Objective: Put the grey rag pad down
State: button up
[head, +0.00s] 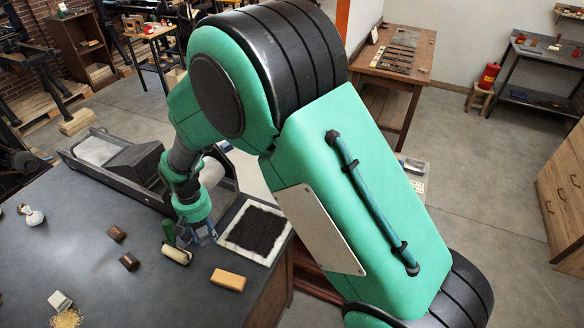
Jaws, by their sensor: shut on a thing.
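My gripper (201,236) is at the end of my green arm, low over the dark worktop (110,270). It is beside the left edge of a white sheet with a dark, rough-textured square (256,231) on it. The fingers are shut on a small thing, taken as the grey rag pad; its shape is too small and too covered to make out. I cannot tell whether it touches the worktop.
A cream roller with a green handle (176,255) lies close left of my gripper. A tan block (228,280) lies in front. Two small brown blocks (117,233) are further left. A press (130,165) stands behind. The worktop's front middle is clear.

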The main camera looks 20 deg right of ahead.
jog(key=w+d+m, duration=0.2)
jog(key=w+d, duration=0.3)
jog(key=d, duration=0.9)
jog(key=w+d+m, duration=0.3)
jog(key=w+d, duration=0.1)
jog(key=d, duration=1)
jog(key=w+d+m, duration=0.2)
jog(key=w+d, duration=0.3)
jog(key=d, duration=1)
jog(key=f, duration=1.5)
jog(key=shift+s+a+f, duration=0.2)
jog(key=shift+a+f, duration=0.05)
jog(key=shift+w, duration=0.15)
jog(key=w+d, duration=0.1)
jog(key=w, duration=0.4)
jog(key=w+d+f, duration=0.1)
jog(key=w, duration=0.4)
jog(key=w+d, duration=0.1)
jog(key=w, duration=0.4)
jog(key=shift+w+f+b, duration=0.2)
jog(key=shift+b, duration=0.15)
jog(key=shift+f, duration=0.15)
jog(key=shift+f, duration=1.6)
jog(key=shift+f, duration=0.15)
